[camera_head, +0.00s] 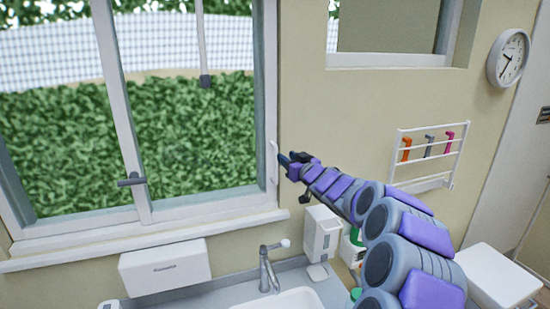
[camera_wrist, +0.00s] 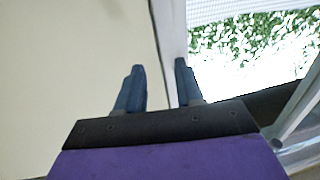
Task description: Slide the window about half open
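The window (camera_head: 132,120) has white frames and a middle upright; hedge and a pale fence show through it. A dark handle (camera_head: 131,180) sticks out low on the middle upright. A slim white pull (camera_head: 274,160) runs along the right side of the frame. My gripper (camera_head: 284,159) is just right of this pull, at the frame's edge; I cannot tell whether it touches. In the wrist view my gripper (camera_wrist: 159,66) has its two blue fingers apart, with wall and the white frame edge (camera_wrist: 172,40) beyond them. Nothing is seen held between them.
Below the window are a sill (camera_head: 150,233), a white box (camera_head: 164,267), a tap (camera_head: 267,268) and a sink (camera_head: 290,299). A dispenser (camera_head: 321,233) stands under my arm. A wall rack (camera_head: 430,154) and a clock (camera_head: 508,57) are on the right.

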